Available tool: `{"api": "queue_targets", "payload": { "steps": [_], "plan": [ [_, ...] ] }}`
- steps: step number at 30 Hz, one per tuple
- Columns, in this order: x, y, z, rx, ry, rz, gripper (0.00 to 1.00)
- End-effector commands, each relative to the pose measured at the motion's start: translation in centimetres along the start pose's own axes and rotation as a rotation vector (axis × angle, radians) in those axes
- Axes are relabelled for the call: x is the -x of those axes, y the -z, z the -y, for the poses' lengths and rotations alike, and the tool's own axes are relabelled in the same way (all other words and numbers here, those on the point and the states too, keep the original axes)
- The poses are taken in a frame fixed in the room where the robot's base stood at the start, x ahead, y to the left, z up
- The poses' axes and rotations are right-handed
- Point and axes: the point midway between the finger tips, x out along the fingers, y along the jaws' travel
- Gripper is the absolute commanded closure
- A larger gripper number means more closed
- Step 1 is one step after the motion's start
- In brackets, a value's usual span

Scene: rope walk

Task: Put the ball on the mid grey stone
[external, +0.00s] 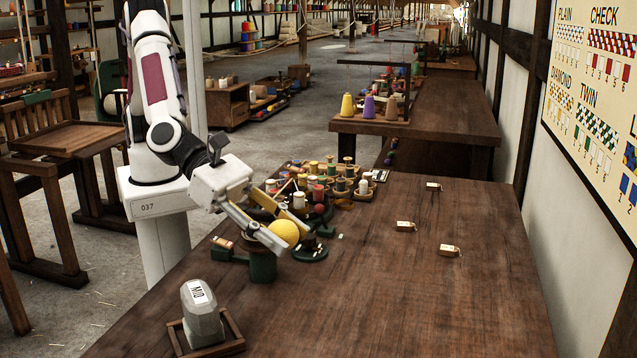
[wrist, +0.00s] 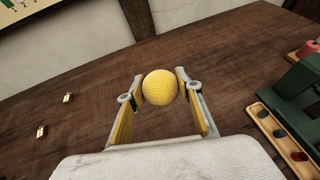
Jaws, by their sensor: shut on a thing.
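The ball (external: 284,232) is yellow, and its surface looks wound like yarn in the wrist view (wrist: 160,88). My gripper (external: 277,238) is shut on it, with a finger on each side. In the wrist view my gripper (wrist: 161,88) has the ball at its fingertips. The ball is near a dark green stand (external: 263,266); I cannot tell whether it touches anything below. The grey stone (external: 203,314), labelled MID, stands in a wooden tray (external: 232,342) at the table's front left. The gripper is behind and right of the stone.
Several spools and coloured pegs (external: 318,190) crowd the table behind the gripper. A round dark green base (external: 310,252) is just right of the ball. Small tagged blocks (external: 406,226) lie on the right side. The wooden table (external: 400,310) is clear at front right.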

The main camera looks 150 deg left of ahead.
Motion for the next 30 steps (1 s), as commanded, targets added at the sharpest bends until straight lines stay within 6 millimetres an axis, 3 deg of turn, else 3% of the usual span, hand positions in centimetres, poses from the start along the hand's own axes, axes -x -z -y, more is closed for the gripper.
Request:
{"api": "queue_targets", "payload": {
  "steps": [1, 9, 15, 20, 24, 30],
  "plan": [
    [1.0, 0.0, 1.5, -0.005, 0.015, 0.002, 0.85],
    [6.1, 0.5, 7.7, -0.034, 0.07, 0.002, 0.85],
    [9.7, 1.2, 10.8, -0.047, 0.093, 0.001, 0.85],
    [11.8, 1.8, 11.6, -0.045, 0.089, 0.001, 0.85],
    [11.7, 2.7, 9.8, -0.03, 0.051, 0.0, 0.85],
    [11.6, 2.8, 9.4, -0.03, 0.053, 0.001, 0.85]
  ]
}}
